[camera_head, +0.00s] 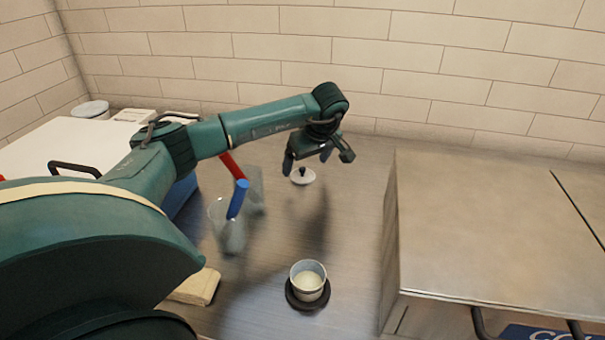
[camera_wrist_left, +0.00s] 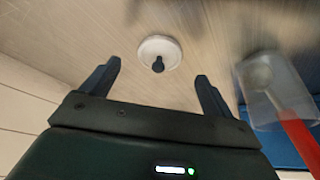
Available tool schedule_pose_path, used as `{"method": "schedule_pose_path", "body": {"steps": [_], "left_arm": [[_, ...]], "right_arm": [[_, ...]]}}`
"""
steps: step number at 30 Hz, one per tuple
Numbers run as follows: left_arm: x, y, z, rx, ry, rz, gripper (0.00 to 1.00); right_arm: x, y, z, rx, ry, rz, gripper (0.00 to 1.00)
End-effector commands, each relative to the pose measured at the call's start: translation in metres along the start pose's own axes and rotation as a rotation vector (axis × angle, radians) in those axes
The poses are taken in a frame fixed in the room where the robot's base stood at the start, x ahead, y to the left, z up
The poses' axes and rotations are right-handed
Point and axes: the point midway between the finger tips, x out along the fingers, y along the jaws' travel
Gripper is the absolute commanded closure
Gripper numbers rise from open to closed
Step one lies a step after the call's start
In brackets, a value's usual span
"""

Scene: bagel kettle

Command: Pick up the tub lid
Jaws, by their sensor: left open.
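The tub lid (camera_head: 303,177), a small white disc with a dark knob, lies on the counter towards the back wall. In the left wrist view the lid (camera_wrist_left: 160,50) shows just beyond the fingertips, its knob between them across the picture. My left gripper (camera_head: 312,160) is open and empty, pointing down above the lid and apart from it. It also shows in the left wrist view (camera_wrist_left: 157,72). A white tub (camera_head: 308,284) with pale contents stands open on a dark round base nearer the front. My right gripper is not in view.
Clear containers, one with a blue handle (camera_head: 237,200) and one with a red handle (camera_head: 233,166), stand left of the lid. A large metal box (camera_head: 490,220) stands at the right. The counter between lid and tub is clear.

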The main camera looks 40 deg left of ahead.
Motion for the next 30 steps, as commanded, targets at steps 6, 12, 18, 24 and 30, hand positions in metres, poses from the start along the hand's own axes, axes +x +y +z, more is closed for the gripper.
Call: {"method": "schedule_pose_path", "body": {"steps": [6,12,18,24,30], "left_arm": [[0.03,0.001,0.003,0.0,-0.001,-0.002,0.13],[0.036,0.001,0.003,0.0,0.0,-0.001,0.13],[0.035,0.001,0.003,0.0,0.0,-0.001,0.21],[0.035,0.001,0.003,0.0,0.0,-0.001,0.37],[0.035,0.001,0.003,0.0,0.0,-0.001,0.54]], "right_arm": [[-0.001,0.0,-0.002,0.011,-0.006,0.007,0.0],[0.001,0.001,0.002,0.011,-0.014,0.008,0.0],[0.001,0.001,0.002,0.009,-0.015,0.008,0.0],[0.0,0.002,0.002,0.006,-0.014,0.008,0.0],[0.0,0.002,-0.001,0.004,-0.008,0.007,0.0]]}}
